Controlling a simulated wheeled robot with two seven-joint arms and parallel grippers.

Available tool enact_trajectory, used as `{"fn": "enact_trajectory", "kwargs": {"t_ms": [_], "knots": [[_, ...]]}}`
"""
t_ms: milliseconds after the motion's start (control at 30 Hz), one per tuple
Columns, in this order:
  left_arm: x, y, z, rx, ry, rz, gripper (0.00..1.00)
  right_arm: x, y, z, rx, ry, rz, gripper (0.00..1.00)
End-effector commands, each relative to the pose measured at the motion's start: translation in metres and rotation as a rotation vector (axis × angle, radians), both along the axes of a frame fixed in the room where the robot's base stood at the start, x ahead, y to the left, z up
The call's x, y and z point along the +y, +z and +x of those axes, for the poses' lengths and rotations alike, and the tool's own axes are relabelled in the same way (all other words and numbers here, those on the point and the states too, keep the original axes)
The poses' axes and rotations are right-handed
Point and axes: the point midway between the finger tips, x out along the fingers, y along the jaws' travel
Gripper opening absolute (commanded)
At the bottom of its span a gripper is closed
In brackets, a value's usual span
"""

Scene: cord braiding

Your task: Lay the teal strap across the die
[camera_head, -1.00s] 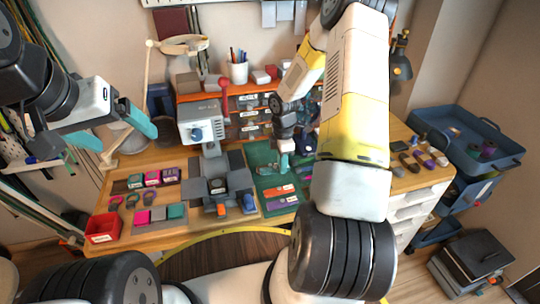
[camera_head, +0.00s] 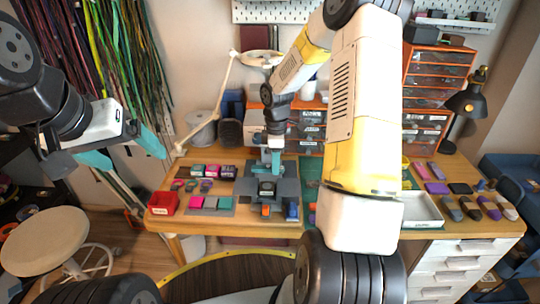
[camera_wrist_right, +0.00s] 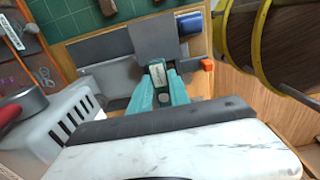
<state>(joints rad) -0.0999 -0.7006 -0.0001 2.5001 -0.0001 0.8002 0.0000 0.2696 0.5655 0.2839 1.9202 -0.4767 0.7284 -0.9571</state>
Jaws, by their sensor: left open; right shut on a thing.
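My right gripper (camera_head: 268,166) is over the grey press (camera_head: 288,187), just above the die (camera_head: 267,187) at its middle. Its teal fingers (camera_wrist_right: 160,92) are shut on the teal strap, which is hard to tell from the fingers by colour. In the right wrist view the fingers point down at the press's grey plates (camera_wrist_right: 105,75). I cannot tell whether the strap touches the die. My left gripper (camera_head: 122,153) is open and empty, in the air at the left, well away from the press.
A red bin (camera_head: 163,203) and a mat of coloured swatches (camera_head: 211,205) lie left of the press. Orange drawers (camera_head: 308,127) stand behind it. A green mat (camera_head: 310,178) is to its right, partly hidden by my right arm. A white tray (camera_head: 420,209) lies further right.

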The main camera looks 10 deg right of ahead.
Motion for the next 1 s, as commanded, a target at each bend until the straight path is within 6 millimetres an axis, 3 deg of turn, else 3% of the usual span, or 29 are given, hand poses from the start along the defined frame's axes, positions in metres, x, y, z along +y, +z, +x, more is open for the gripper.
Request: {"fn": "enact_trajectory", "kwargs": {"t_ms": [167,700,1000], "knots": [[0.0,0.0,0.0,0.001,0.0,0.0,0.87,0.001,-0.006,0.0,0.001,-0.007,0.0,0.0],[0.0,0.0,0.0,0.0,0.0,0.0,0.87,0.001,-0.055,0.0,0.001,-0.005,0.0,0.0],[0.0,0.0,0.0,0.0,0.0,0.0,0.87,0.001,-0.063,0.0,0.0,-0.005,0.0,0.0]]}}
